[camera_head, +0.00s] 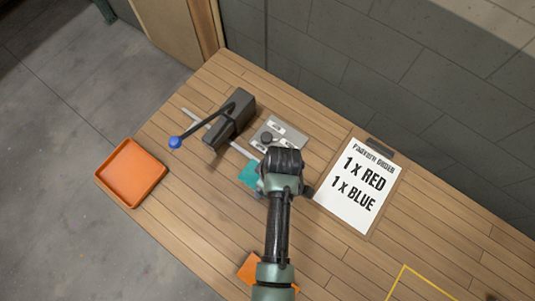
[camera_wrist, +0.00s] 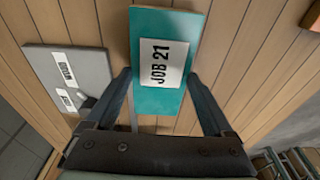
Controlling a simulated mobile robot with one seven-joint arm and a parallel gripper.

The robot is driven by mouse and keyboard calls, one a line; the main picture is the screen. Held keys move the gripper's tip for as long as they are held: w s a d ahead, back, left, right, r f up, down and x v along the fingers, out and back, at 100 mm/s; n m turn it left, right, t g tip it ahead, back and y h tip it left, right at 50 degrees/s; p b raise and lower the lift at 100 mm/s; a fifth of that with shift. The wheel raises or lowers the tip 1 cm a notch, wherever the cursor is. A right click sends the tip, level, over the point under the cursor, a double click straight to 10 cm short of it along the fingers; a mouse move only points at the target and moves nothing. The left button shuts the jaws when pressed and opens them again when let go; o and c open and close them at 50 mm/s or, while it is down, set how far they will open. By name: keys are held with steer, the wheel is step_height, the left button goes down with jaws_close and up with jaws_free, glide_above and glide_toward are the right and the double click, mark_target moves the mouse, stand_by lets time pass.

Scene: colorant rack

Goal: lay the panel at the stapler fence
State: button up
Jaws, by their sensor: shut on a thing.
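The teal panel (camera_head: 249,176) with a white "JOB 21" label shows just left of my gripper (camera_head: 272,182) in the head view. In the wrist view the panel (camera_wrist: 157,103) lies between the two fingers of my gripper (camera_wrist: 159,80), which are shut on its sides. The dark stapler (camera_head: 231,118) with a blue-knobbed lever stands up and left of the panel. A thin grey strip (camera_head: 241,150), which looks like the fence, runs past the stapler's base toward the panel. My arm hides part of the panel, and I cannot tell whether it touches the strip or the table.
A grey control plate (camera_head: 289,133) with a dark knob sits beside the stapler, close to my gripper. An order board (camera_head: 358,185) reading 1 x red, 1 x blue lies right. An orange tray (camera_head: 131,172) sits at the left edge. The table (camera_head: 190,215) between tray and arm is clear.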

steer(key=shift+f, duration=0.15)
steer(key=o, duration=1.2)
steer(key=shift+c, duration=0.2)
